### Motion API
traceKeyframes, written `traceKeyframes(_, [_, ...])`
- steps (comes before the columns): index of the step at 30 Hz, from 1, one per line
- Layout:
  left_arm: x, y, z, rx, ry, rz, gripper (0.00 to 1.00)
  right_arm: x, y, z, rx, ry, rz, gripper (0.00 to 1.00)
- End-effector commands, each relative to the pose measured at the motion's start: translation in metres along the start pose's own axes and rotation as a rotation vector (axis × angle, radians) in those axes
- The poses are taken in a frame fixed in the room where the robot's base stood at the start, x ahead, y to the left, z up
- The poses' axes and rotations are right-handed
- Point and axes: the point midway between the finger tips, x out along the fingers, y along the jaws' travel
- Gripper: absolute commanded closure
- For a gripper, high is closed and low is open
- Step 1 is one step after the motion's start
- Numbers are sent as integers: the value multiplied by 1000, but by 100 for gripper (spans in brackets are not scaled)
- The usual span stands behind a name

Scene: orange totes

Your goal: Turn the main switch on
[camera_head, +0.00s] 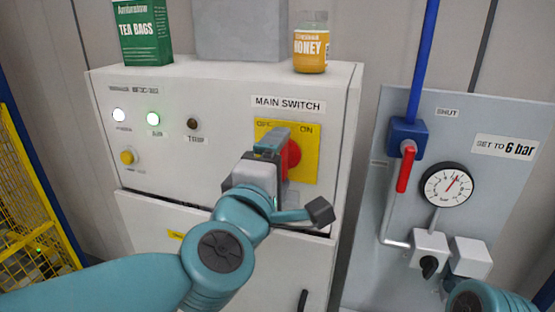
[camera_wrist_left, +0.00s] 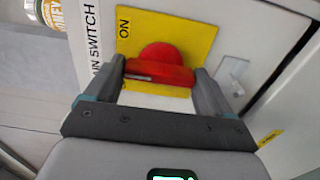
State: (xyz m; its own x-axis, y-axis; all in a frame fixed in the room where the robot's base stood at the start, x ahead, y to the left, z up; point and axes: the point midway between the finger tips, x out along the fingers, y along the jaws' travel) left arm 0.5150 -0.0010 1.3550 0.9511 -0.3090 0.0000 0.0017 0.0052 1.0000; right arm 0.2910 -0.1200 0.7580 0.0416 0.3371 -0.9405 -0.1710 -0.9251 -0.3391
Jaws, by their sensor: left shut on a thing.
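The main switch is a red knob (camera_head: 292,155) on a yellow plate (camera_head: 306,173) on the white cabinet front. Its MAIN SWITCH label sits above, with ON at the plate's upper right and OFF partly hidden. My left gripper (camera_head: 270,143) is in front of the plate and hides part of the knob. In the left wrist view the red handle bar (camera_wrist_left: 160,72) lies between my left fingers (camera_wrist_left: 153,80), which are shut on it. The bar runs across the picture from finger to finger. A teal piece of my right arm shows at lower right; its jaws cannot be made out.
Green tea bags (camera_head: 145,32), a grey box (camera_head: 240,28) and a honey jar (camera_head: 311,45) stand on the cabinet. To the right, a grey panel holds a red-handled valve (camera_head: 405,168) and a gauge (camera_head: 447,187). A yellow mesh fence (camera_head: 32,200) stands left.

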Motion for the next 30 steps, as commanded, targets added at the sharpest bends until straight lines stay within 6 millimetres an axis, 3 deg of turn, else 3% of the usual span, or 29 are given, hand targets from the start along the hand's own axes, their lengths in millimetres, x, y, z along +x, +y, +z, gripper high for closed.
traceKeyframes(16, [0, 0, 0, 26, -1, 0, 47, -1, 0, 0, 0, 0, 0, 26])
traceKeyframes(17, [0, 0, 0, 26, -1, 0, 7, -1, 0, 0, 0, 0, 0, 26])
traceKeyframes(18, [0, 0, 0, 25, -1, 0, 0, -1, 0, 0, 0, 0, 0, 26])
traceKeyframes(26, [-2, 0, 0, 22, 0, 0, 0, 0, 0, 0, 0, 0, 0, 26])
traceKeyframes(30, [-20, 0, 0, 20, -2, 2, 0, 2, 1, 0, 0, 0, 0, 26])
